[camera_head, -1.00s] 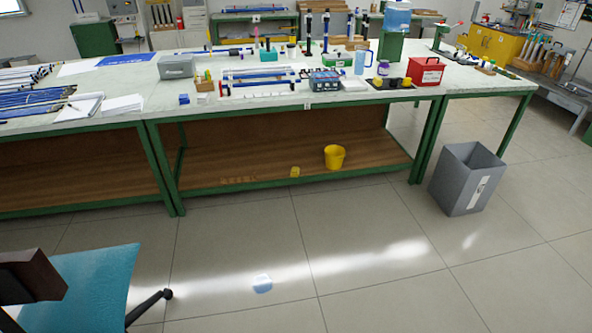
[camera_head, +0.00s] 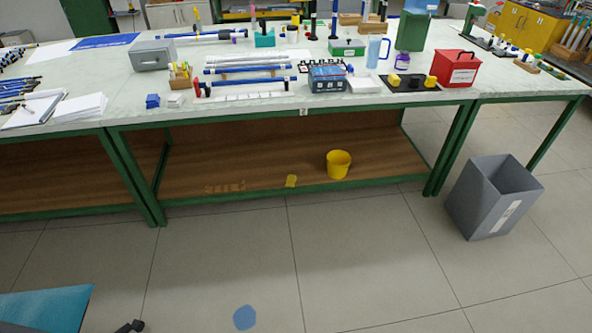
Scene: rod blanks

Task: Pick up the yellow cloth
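A small yellow piece (camera_head: 291,181), which looks like the yellow cloth, lies near the front edge of the bench's lower wooden shelf (camera_head: 240,170). It is too small to make out folds. A yellow bucket (camera_head: 339,165) stands upright on the same shelf, a little to its right and apart from it. Neither of my grippers shows in the view.
A green-framed workbench (camera_head: 300,113) crowded with tools stands ahead. A grey bin (camera_head: 492,198) is on the floor at the right. A teal chair seat (camera_head: 45,307) is at the lower left. A flat blue patch (camera_head: 244,317) lies on otherwise clear floor.

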